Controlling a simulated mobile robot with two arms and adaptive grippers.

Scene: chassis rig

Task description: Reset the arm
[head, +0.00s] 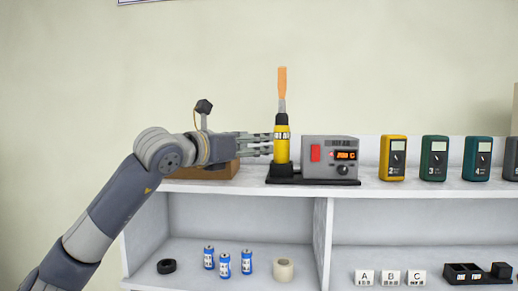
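My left arm comes in from the left, and its gripper (268,143) points right at the height of the upper shelf. Its fingers look spread apart with gaps between them, and nothing shows between them. The fingertips end at the left side of a yellow tool holder (282,150) with an orange-handled tool (282,84) upright in it. I cannot tell whether they touch it. My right gripper is not in view.
A grey control box (330,150) stands right of the holder. Several meters, including a yellow one (393,158), line the white shelf (300,190). A brown box (215,172) sits behind my gripper. Blue cylinders (247,262) and a tape roll (283,270) stand below.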

